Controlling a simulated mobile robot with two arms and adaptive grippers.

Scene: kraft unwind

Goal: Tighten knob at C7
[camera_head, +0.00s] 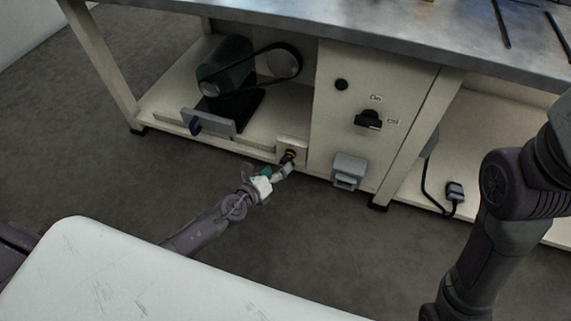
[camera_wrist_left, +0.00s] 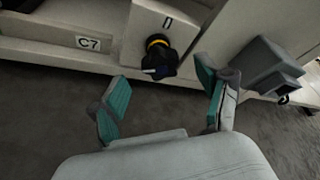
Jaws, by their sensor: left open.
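The knob (camera_wrist_left: 160,56) is black with a yellow ring and a blue tip. It sits on a pale block beside the label C7 (camera_wrist_left: 88,43) in the left wrist view. In the head view the knob (camera_head: 288,157) is at the bottom edge of the bench's lower shelf, partly hidden by my gripper. My left gripper (camera_wrist_left: 165,98) is open, with its green-padded fingers apart and the knob ahead of them, between their lines. In the head view the left gripper (camera_head: 280,170) is right by the knob. The right gripper is out of view.
A bench panel carries a rotary switch (camera_head: 368,119) marked On and Off. A grey box (camera_head: 348,171) juts out right of the knob. A green motor with a belt (camera_head: 228,68) stands on the shelf (camera_head: 160,101).

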